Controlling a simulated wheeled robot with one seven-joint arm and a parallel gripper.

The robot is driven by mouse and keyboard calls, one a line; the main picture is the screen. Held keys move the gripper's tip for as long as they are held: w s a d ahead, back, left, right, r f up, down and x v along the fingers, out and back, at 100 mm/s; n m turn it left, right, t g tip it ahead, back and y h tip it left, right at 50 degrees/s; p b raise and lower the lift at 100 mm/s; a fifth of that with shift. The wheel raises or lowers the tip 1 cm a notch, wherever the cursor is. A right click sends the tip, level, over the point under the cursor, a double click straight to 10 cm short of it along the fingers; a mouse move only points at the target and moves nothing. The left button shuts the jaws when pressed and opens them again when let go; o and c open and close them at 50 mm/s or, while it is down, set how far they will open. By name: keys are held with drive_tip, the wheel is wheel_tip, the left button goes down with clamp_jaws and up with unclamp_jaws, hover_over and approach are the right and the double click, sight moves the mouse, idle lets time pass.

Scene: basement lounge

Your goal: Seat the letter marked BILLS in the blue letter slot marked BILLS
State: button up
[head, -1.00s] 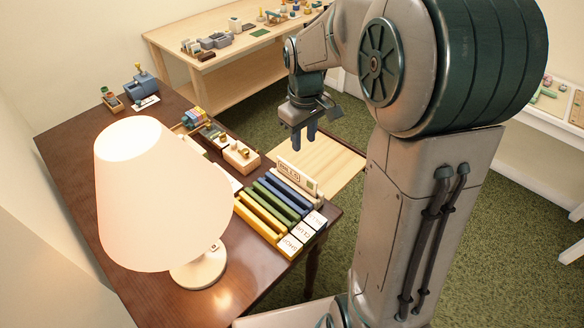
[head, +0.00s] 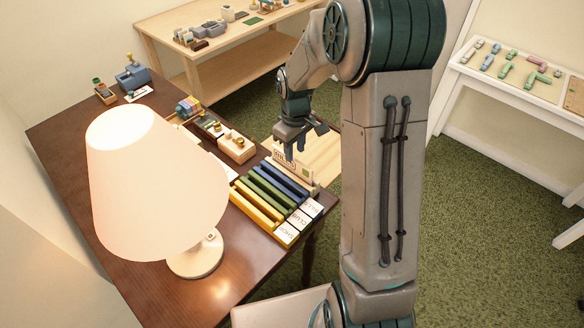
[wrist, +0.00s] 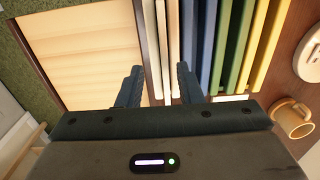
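The letter marked BILLS (head: 283,163) stands upright in a pale holder (head: 312,188) at the right edge of the dark desk. The blue letter slot (head: 283,181) is just beside it, with a white BILLS label (head: 312,207) at its front end. My gripper (head: 294,151) is open and points down at the letter. In the wrist view my open fingers (wrist: 159,72) appear on either side of the pale upright edges of letter and holder (wrist: 160,42). The blue slot (wrist: 203,45) lies right of them. Whether the fingers touch the letter cannot be told.
Green (head: 272,193) and yellow (head: 256,204) slots lie beside the blue one. A lamp (head: 155,185) stands on the desk's near left. A wooden stamp block (head: 237,148) and small items sit behind the slots. A light wooden surface (head: 322,155) adjoins the desk's right side.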

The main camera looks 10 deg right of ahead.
sight(292, 169)
drive_tip(key=shift+w+a+f, duration=0.1)
drive_tip(key=shift+a+f, duration=0.1)
drive_tip(key=shift+f, duration=1)
drive_tip(key=shift+a+f, duration=0.2)
drive_tip(key=shift+f, duration=0.95)
clamp_jaws()
drive_tip(key=shift+r, duration=0.15)
